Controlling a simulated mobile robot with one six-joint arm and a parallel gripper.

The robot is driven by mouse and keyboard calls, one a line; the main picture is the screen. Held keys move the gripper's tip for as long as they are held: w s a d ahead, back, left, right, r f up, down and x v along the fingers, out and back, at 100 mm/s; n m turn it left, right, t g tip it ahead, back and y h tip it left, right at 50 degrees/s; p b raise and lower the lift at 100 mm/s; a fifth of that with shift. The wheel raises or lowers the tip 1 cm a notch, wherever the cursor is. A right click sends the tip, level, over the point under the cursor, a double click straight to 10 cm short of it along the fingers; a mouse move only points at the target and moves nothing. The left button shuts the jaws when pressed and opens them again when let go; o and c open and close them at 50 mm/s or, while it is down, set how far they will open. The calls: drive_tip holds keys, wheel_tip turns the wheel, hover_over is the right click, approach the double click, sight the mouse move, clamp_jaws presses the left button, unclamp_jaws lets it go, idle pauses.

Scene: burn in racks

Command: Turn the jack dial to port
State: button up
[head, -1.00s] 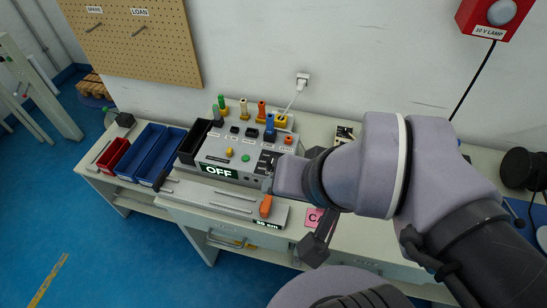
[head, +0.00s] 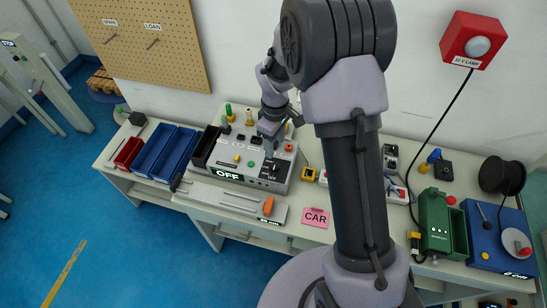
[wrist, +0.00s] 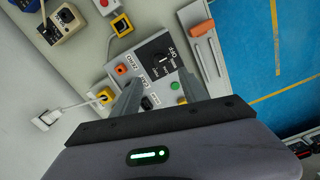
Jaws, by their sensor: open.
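The grey test box (head: 229,160) stands on the bench, its front display reading OFF. The jack dial (head: 271,166) is a dark knob on a black panel at the box's right front. In the wrist view the dial (wrist: 160,58) shows beyond my fingertips, with white position words around it; most are too small to read. My gripper (head: 268,147) points down over the box, just behind the dial. In the wrist view my gripper (wrist: 158,82) is open, its fingers apart and nothing held between them. I cannot tell its exact height above the box.
Colored plugs (head: 249,118) stand along the box's back. Blue bins (head: 168,152) are at its left. A yellow block (head: 309,174) and a green case (head: 435,222) are to the right.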

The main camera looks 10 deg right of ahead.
sight(275, 165)
wheel_tip(275, 165, down, 11)
drive_tip(key=shift+f+b, duration=0.2)
drive_tip(key=shift+b, duration=0.65)
drive_tip(key=shift+c, duration=0.4)
clamp_jaws()
